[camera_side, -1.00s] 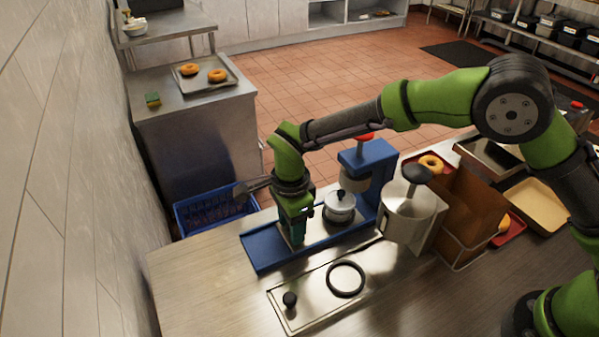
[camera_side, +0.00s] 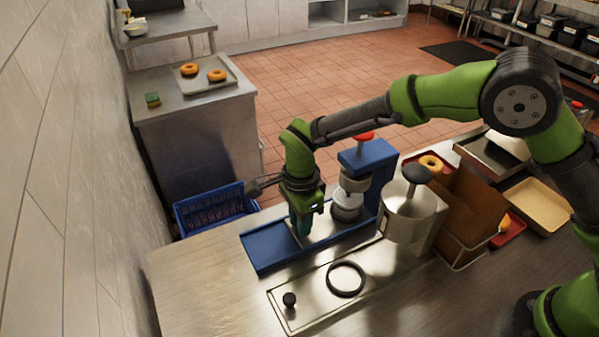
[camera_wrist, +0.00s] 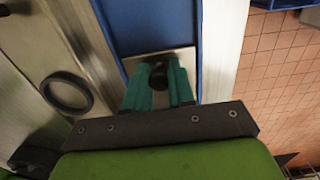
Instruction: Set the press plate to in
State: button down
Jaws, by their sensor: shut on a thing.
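The press plate (camera_wrist: 150,62) is a silver sliding plate on the blue press base (camera_side: 262,248). A dark knob (camera_wrist: 158,75) stands at its near end in the wrist view. My gripper (camera_wrist: 158,88) is shut on this knob, with teal fingers on both sides. In the side view my gripper (camera_side: 302,232) points down over the base and hides the knob. A small silver round vessel (camera_side: 347,206) sits further along the base, under the press head (camera_side: 354,181). The press has a blue column (camera_side: 380,168) and a red top (camera_side: 364,137).
A lidded steel container (camera_side: 412,215) stands right of the press. In front lies a steel panel (camera_side: 318,291) with a black ring (camera_side: 345,279) and black knob (camera_side: 289,299). A blue basket (camera_side: 215,211) is behind left. The counter's left part is clear.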

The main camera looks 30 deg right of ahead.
jog(key=shift+d, duration=0.8)
jog(key=c, duration=1)
grip_release()
jog(key=shift+a, duration=0.1)
notch_tip(320, 180, up, 17)
